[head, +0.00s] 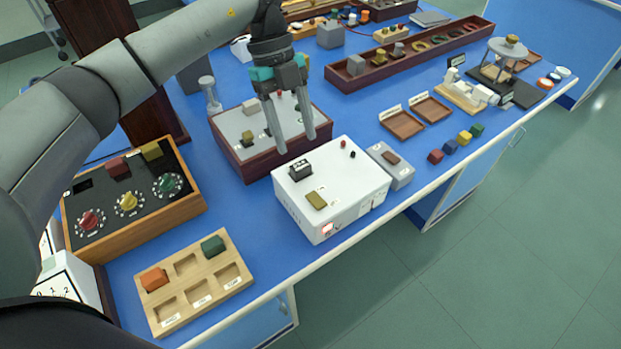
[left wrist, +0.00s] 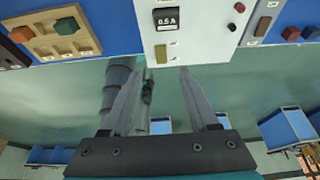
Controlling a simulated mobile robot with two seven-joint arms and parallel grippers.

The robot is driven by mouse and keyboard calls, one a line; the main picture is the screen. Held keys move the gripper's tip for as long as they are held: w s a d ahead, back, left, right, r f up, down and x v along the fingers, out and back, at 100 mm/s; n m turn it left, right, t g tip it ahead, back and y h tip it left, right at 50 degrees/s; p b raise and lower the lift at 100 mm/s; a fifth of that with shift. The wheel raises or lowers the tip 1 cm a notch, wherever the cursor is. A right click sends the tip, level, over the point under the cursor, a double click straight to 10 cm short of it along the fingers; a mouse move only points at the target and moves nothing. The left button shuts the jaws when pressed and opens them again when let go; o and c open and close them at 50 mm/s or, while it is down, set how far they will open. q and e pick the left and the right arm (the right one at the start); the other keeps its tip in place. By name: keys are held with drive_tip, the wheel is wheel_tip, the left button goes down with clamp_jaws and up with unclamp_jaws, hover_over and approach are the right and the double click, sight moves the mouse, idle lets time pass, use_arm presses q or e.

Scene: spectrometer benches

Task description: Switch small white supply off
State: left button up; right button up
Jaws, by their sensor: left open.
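The small white supply (head: 345,178) stands near the front edge of the blue bench. Its top carries a black 0.5 A display (head: 300,169), a brass-coloured block (head: 316,200) and red and black terminals. My left gripper (head: 295,145) is open and empty, pointing down just behind the supply in the head view, apart from the switch. In the left wrist view the supply (left wrist: 205,40) is at the top, beyond my open fingers (left wrist: 158,72); the red switch cannot be made out there. My right gripper is not in view.
A grey-topped wooden box (head: 235,125) is behind the supply. A small grey box (head: 392,172) sits close to its right. A dial panel (head: 190,207) and a wooden sorting tray (head: 215,292) are to the left. Open floor (head: 450,270) lies in front of the bench.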

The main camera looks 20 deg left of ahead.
sight(312, 195)
use_arm(q)
drive_tip(key=b+x, duration=0.1)
drive_tip(key=x, duration=0.9)
drive_tip(key=shift+d, duration=0.1)
drive_tip(key=shift+s+d+f, duration=0.1)
drive_tip(key=shift+d+f, duration=0.05)
drive_tip(key=shift+f, duration=0.4)
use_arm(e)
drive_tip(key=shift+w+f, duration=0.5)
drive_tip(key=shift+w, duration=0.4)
use_arm(q)
drive_tip(key=shift+c, duration=0.3)
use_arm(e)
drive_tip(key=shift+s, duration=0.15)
use_arm(q)
clamp_jaws()
